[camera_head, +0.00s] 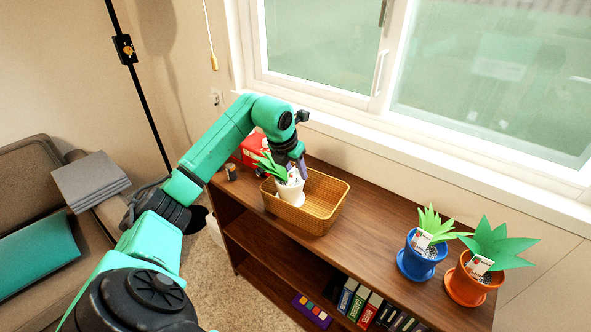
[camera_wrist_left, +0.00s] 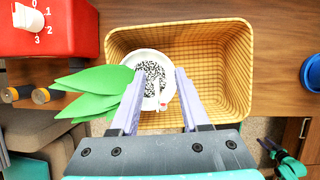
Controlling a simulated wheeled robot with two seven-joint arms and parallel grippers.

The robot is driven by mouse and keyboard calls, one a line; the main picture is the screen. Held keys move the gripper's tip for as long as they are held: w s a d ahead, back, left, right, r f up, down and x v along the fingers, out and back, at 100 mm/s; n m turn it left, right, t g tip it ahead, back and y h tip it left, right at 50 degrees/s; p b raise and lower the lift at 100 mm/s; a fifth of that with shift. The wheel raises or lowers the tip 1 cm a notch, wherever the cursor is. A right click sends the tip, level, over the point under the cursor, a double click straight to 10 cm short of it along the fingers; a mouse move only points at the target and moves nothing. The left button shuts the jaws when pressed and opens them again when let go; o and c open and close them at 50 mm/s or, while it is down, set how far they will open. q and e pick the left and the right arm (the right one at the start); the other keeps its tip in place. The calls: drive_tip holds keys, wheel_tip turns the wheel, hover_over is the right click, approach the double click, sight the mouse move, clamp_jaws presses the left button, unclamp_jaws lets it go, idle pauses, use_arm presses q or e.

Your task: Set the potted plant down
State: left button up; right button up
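The potted plant, a white pot with green paper leaves and a small label (camera_head: 289,190), stands in a woven tan basket (camera_head: 335,208) on the wooden shelf, toward its left side. The left wrist view shows its speckled soil (camera_wrist_left: 150,75) and its leaves spread left over the basket rim (camera_wrist_left: 240,70). My left gripper (camera_head: 297,163) is over the pot. Its two lavender fingers (camera_wrist_left: 158,85) are apart, the left one overlapping the pot and the right one just beside it. The pot's base is partly hidden. A dark and green part, probably my right gripper (camera_wrist_left: 285,158), shows small at the lower right.
A blue-potted plant (camera_head: 420,260) and an orange-potted plant (camera_head: 470,285) stand at the right. The shelf top between the basket and the blue pot is clear. A window (camera_head: 440,80) is behind.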

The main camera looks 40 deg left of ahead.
use_arm(q)
drive_tip(key=shift+r, duration=0.3)
drive_tip(key=v, duration=1.1)
drive_tip(key=shift+s+r, duration=0.2)
drive_tip(key=shift+r, duration=0.1)
